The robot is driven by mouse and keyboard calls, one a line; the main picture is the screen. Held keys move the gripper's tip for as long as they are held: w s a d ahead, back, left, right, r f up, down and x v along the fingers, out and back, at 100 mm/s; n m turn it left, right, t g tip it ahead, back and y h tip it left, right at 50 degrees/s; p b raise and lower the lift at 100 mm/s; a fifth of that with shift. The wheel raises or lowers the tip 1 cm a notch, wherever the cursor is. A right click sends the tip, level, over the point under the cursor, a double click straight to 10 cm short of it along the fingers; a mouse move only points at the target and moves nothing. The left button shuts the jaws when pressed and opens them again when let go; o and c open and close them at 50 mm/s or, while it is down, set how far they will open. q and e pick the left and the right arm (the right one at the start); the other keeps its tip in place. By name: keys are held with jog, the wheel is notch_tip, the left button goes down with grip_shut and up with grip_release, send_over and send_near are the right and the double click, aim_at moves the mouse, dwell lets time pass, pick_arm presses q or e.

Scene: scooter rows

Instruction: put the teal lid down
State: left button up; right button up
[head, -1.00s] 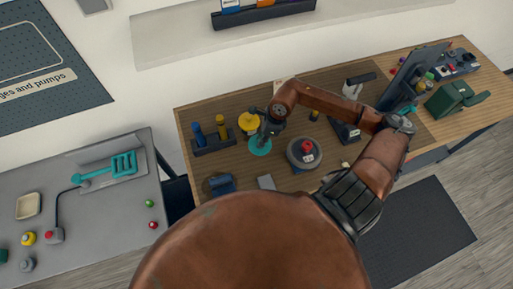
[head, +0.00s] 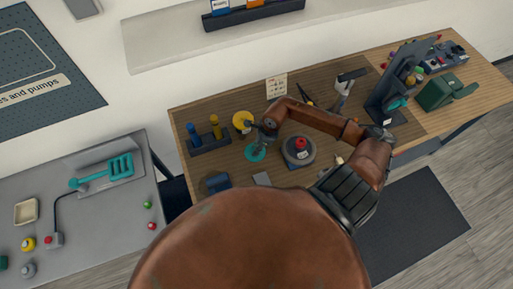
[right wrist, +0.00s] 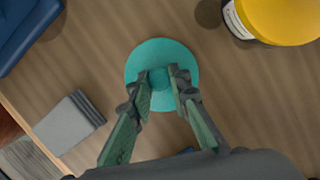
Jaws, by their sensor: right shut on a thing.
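The teal lid (head: 255,153) is a round disc with a small raised knob, over the left part of the wooden table. My right gripper (head: 259,142) is above the lid. In the right wrist view the fingers (right wrist: 161,80) are shut on the knob of the lid (right wrist: 160,50), one on each side. The lid looks level; I cannot tell whether its underside touches the table. My left gripper is not in view.
A yellow-topped container (head: 242,120) stands just behind the lid. A rack (head: 210,145) with blue and yellow posts is to its left. A round grey device (head: 298,153) with a red knob is to its right. A grey block (right wrist: 68,122) and a blue object (right wrist: 22,30) lie nearby.

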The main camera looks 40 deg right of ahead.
aim_at(263, 152)
jog(key=o, duration=0.9)
jog(key=shift+f, duration=0.1)
jog(key=shift+o, duration=0.2)
jog(key=b+v, duration=0.2)
jog(key=v, duration=1)
